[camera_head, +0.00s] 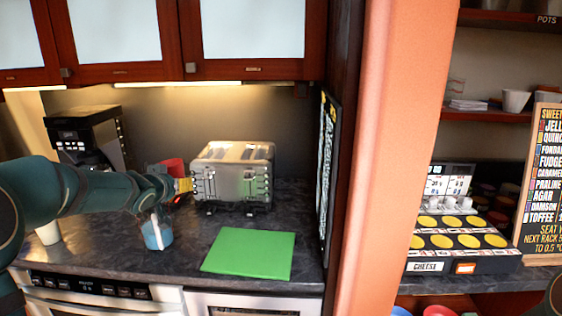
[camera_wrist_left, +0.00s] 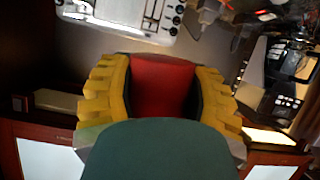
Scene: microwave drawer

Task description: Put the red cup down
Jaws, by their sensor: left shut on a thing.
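The red cup (camera_head: 172,167) shows behind my left gripper (camera_head: 184,185), just left of the toaster. In the left wrist view, the red cup (camera_wrist_left: 162,88) lies between the two yellow fingers of my left gripper (camera_wrist_left: 162,90), which are shut on it. My dark green arm hides its lower part in the head view. I cannot tell whether the cup touches the counter. My right gripper is not in view.
A silver toaster (camera_head: 232,180) stands close to the right of the gripper. A blue cup (camera_head: 157,236) is below the arm. A green board (camera_head: 250,254) lies at the front right of the dark counter (camera_head: 195,240). A coffee machine (camera_head: 88,138) stands at the back left.

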